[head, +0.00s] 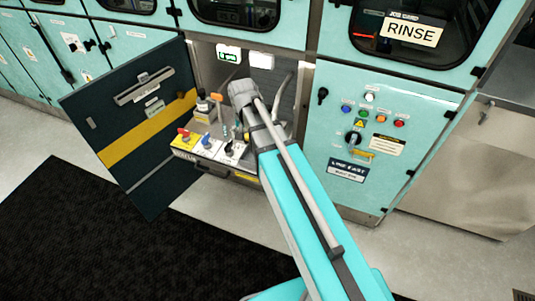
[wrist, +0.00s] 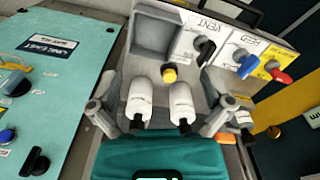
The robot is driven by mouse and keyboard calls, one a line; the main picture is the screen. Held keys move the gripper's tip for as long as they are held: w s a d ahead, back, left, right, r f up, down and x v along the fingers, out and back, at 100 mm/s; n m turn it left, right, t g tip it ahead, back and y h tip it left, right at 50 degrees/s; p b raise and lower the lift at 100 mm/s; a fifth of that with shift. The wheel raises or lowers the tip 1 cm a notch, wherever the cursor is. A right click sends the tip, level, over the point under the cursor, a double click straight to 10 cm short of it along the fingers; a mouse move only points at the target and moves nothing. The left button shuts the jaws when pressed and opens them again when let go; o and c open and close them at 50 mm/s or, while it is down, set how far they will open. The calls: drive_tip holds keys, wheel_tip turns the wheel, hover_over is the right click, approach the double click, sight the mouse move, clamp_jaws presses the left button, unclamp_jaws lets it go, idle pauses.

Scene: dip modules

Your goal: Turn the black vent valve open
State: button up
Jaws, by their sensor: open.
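The black vent valve (wrist: 205,50) is a black handle on a white plate marked VENT, in the upper middle of the wrist view. In the head view the black valve (head: 229,148) is at the right end of the valve row, beside my arm. My gripper (wrist: 161,108) is open, its two pale fingers apart with nothing seen between them. In the wrist view it is below and left of the vent valve, apart from it in the picture. In the head view my arm hides most of the gripper.
A blue valve (wrist: 248,67) and a red valve (wrist: 280,75) stand right of the vent valve. A yellow knob (wrist: 170,74) is close ahead of my fingers. The dark open door (head: 130,120) is left of the bay, and a teal control panel (head: 385,140) is right.

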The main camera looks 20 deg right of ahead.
drive_tip(key=s+d+n, duration=0.3)
drive_tip(key=s+d, duration=0.1)
drive_tip(key=s, duration=0.7)
drive_tip(key=shift+d+r+n+p, duration=0.2)
drive_tip(key=shift+r+n+p, duration=0.15)
drive_tip(key=shift+r+n, duration=0.05)
idle(1.0)
